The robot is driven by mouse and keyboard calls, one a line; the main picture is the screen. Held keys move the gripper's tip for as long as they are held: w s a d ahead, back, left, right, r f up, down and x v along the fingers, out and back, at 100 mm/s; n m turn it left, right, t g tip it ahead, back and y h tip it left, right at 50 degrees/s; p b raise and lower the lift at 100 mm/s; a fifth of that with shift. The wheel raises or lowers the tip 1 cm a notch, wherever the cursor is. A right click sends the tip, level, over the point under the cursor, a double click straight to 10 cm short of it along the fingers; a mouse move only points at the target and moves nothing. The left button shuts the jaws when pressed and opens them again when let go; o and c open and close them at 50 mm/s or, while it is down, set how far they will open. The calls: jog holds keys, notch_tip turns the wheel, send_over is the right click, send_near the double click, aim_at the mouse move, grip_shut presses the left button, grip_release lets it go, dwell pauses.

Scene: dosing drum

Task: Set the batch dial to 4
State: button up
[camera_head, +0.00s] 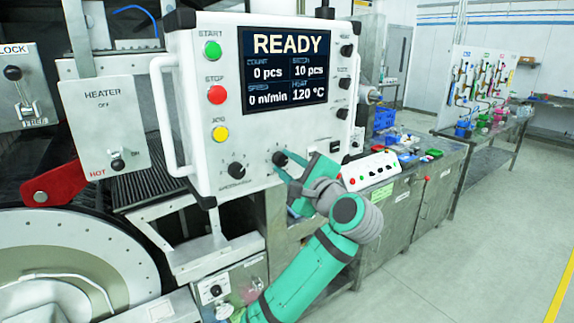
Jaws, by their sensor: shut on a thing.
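The white control panel (207,130) carries a black dial (279,158) at its lower middle. My gripper (283,163) comes from the lower right and is shut on this dial. The dial's label and pointer are mostly hidden by the fingers, so I cannot read its setting or confirm from its label that it is the batch dial. The screen (284,68) reads READY, with count 0 pcs, batch 10 pcs, speed 0 m/min and heat 120 °C.
A second black dial (237,170) sits just left of the held one. Green, red and yellow buttons line the panel's left side, with a white handle (163,115) beside them. A small button box (370,170) stands to the right of my wrist.

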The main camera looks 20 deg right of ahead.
jog(key=n, duration=0.2)
jog(key=shift+d+f+n, duration=0.1)
jog(key=shift+d+n, duration=0.05)
jog(key=shift+n, duration=0.15)
jog(key=n, duration=0.3)
jog(key=shift+n+t, duration=0.3)
jog(key=shift+n, duration=0.1)
jog(key=n, duration=0.2)
jog(key=shift+d+n+y, duration=0.1)
jog(key=shift+n+y, duration=0.2)
jog(key=shift+n, duration=0.1)
jog(key=n, duration=0.5)
jog(key=shift+y, duration=0.4)
jog(key=n+y, duration=0.1)
jog(key=n, duration=0.7)
jog(key=shift+d, duration=0.15)
jog(key=n, duration=0.3)
jog(key=shift+n+y, duration=0.4)
jog(key=shift+n, duration=1.3)
